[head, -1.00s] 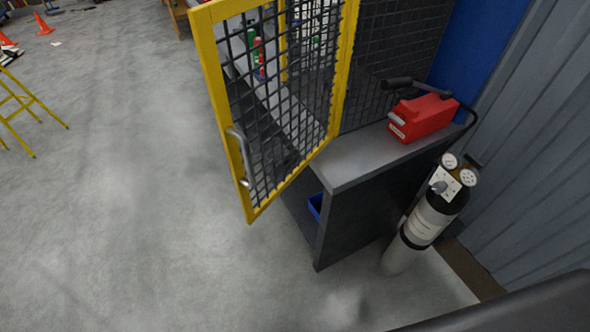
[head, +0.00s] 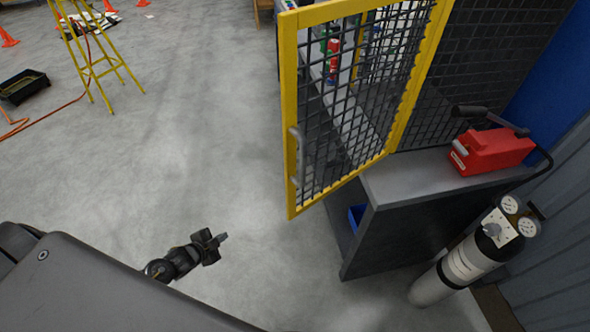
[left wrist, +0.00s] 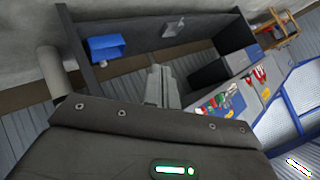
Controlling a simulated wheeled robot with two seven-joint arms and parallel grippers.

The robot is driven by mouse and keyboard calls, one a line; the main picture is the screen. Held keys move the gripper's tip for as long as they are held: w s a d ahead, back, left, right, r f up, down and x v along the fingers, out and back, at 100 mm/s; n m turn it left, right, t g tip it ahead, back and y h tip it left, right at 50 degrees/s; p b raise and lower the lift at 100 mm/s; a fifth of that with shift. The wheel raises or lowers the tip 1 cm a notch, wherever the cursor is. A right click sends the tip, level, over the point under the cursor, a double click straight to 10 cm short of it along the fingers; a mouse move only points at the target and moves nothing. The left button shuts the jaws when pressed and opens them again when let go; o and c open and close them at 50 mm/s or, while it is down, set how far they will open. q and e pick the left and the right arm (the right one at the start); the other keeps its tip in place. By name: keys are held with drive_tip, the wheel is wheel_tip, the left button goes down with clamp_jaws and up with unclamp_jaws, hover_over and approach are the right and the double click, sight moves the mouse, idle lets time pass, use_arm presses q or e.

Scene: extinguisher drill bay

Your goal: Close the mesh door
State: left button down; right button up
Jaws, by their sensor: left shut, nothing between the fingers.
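The mesh door (head: 350,100) has a yellow frame with dark wire mesh and stands open, swung out from the cage above the grey bench. Its grey bar handle (head: 298,157) is on the free edge, at the left. My left gripper (head: 222,239) is shut and empty, below and left of the door's lower corner, apart from it in the picture. In the left wrist view, the gripper's fingers (left wrist: 160,84) show in front of the bench's lower shelf area. My right gripper is not in view.
A red case (head: 492,150) lies on the bench top (head: 410,178). A grey cylinder with gauges (head: 465,265) leans at the bench's right end. A blue bin (left wrist: 106,47) sits on the lower shelf. A yellow ladder (head: 95,60) stands far left.

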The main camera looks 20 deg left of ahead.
use_arm(q)
drive_tip(key=w+d+r+m+t+h, duration=0.1)
drive_tip(key=d+r+m+h, duration=0.25)
drive_tip(key=r, duration=0.65)
drive_tip(key=w+d+r+m+t+h+p, duration=0.15)
drive_tip(key=d+r+m, duration=0.25)
drive_tip(key=r, duration=0.5)
drive_tip(key=w+d+r+m+h, duration=0.2)
drive_tip(key=d+r+m+h, duration=0.1)
drive_tip(key=r, duration=0.7)
drive_tip(key=s+d+r+m+g+h, duration=0.2)
drive_tip(key=s+d+r+m+h, duration=0.1)
drive_tip(key=s+d+r+m, duration=0.4)
drive_tip(key=s+d+r+m+g+h, duration=0.2)
drive_tip(key=s+d+r+g+h, duration=0.15)
drive_tip(key=r, duration=0.55)
drive_tip(key=b+x, duration=0.2)
drive_tip(key=x, duration=0.8)
drive_tip(key=shift+t, duration=0.4)
drive_tip(key=a, duration=0.1)
drive_tip(key=w+a+p, duration=0.1)
drive_tip(key=w+a, duration=0.1)
drive_tip(key=shift+w+a+r, duration=0.2)
drive_tip(key=shift+w+r, duration=0.05)
